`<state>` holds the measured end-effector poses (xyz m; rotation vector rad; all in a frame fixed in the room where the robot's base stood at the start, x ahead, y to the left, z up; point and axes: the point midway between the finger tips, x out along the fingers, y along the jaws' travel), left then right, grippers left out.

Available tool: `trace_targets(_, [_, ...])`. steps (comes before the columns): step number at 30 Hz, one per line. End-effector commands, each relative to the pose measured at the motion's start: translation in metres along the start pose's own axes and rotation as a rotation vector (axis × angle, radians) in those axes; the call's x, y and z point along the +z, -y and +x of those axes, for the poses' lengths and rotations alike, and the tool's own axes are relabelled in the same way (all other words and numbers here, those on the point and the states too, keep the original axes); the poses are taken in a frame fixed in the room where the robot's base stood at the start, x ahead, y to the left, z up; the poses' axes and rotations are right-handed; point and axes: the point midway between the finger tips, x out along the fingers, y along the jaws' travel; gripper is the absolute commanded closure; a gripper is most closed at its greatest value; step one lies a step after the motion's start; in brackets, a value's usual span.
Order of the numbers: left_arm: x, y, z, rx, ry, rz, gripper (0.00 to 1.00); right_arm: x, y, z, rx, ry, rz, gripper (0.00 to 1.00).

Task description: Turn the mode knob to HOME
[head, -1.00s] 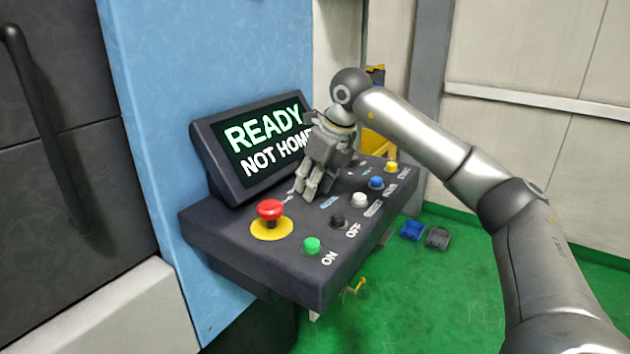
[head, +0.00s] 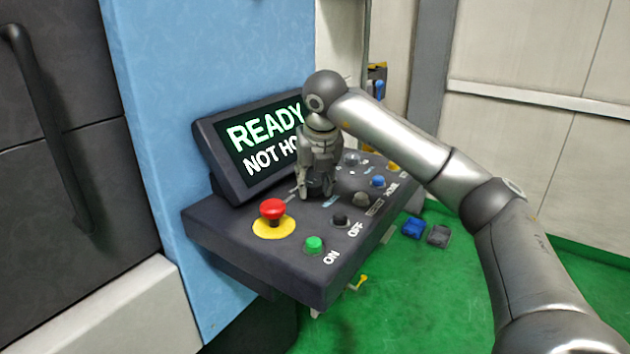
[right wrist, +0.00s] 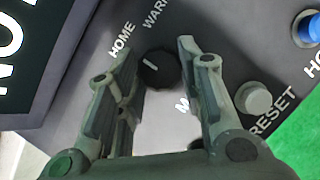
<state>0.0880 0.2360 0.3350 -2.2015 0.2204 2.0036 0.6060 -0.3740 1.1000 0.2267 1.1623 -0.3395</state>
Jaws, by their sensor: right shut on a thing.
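The mode knob (right wrist: 158,70) is round and black with a short white mark on top. It sits between the fingers of my right gripper (right wrist: 160,80) in the right wrist view. The HOME label (right wrist: 121,40) is printed to its upper left, and another label starting WAR above it. In the head view my right gripper (head: 316,194) points down at the panel (head: 230,225), its fingers shut around the knob (head: 318,187), which they partly hide. The screen (head: 265,138) reads READY and NOT HO, the rest covered by my gripper. My left gripper is not in view.
A red emergency button (head: 273,210) on a yellow base stands left of the gripper. A green ON button (head: 314,245), a black OFF button (head: 340,220), a grey RESET button (head: 361,199) and a blue button (head: 377,182) line the front edge.

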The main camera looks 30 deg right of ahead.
Motion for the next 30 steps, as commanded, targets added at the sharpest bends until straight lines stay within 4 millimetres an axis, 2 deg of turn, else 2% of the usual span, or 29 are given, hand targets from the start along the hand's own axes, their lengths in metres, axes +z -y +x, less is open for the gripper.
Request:
trace_targets(12, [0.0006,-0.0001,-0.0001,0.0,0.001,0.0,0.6,0.0005,0.0,-0.0003,-0.002,0.001,0.009,0.89])
trace_targets(13, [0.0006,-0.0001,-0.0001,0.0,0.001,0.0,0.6,0.0005,0.0,-0.0003,-0.002,0.001,0.009,0.64])
trace_targets(18, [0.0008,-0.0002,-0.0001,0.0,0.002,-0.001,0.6,0.0004,0.0,-0.0003,-0.002,0.001,0.008,0.43])
trace_targets(26, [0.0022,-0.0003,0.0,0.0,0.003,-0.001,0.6,0.0003,0.0,-0.0003,-0.003,0.0,0.008,0.43])
trace_targets(30, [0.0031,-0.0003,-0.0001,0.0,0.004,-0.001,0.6,0.0009,-0.0003,-0.0074,-0.002,0.002,0.008,0.43])
